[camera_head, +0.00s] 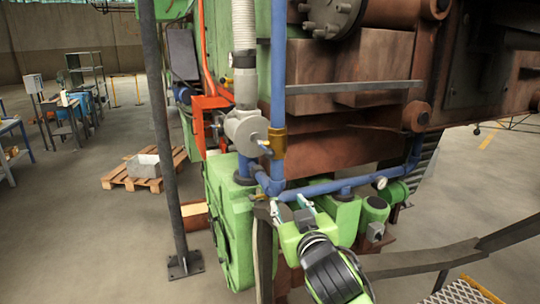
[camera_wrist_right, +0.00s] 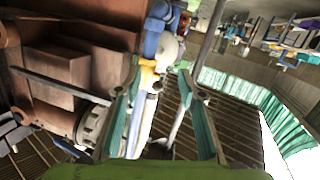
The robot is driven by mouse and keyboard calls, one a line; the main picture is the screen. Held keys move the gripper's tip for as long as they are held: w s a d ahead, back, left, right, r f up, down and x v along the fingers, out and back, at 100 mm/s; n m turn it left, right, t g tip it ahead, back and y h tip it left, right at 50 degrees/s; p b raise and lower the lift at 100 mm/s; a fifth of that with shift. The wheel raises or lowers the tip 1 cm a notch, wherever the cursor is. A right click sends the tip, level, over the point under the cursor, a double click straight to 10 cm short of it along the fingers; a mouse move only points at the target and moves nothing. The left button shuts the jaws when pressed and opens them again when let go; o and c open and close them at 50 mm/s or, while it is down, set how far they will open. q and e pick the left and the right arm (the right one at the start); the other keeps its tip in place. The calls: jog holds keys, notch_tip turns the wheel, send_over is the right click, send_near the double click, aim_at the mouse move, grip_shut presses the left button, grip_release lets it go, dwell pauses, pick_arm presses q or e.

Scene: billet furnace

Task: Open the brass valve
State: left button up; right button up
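The brass valve (camera_head: 278,143) sits on the vertical blue pipe (camera_head: 278,75), in the middle of the head view. The valve's handle is small there. My left gripper is not in view.
Grey railings (camera_head: 420,258) and a dark post (camera_head: 165,120) stand close by. A green cabinet (camera_head: 230,215) is at the left. A pallet (camera_head: 140,173) lies on the open floor.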

jog(key=t, duration=0.1)
send_near(271, 156)
jog(key=s, duration=0.2)
jog(key=shift+n, duration=0.3)
jog(key=w+p, duration=0.1)
jog(key=w, duration=0.3)
jog(key=w+p, duration=0.2)
jog(key=w, duration=0.1)
jog(key=w+a+p, duration=0.1)
jog(key=w+p, duration=0.1)
jog(key=w, duration=0.2)
jog(key=shift+w+f, duration=0.15)
jog(key=shift+w, duration=0.2)
jog(key=shift+w+a+f+p, duration=0.15)
jog(key=shift+w+p, duration=0.2)
jog(key=shift+w, duration=0.55)
grip_shut()
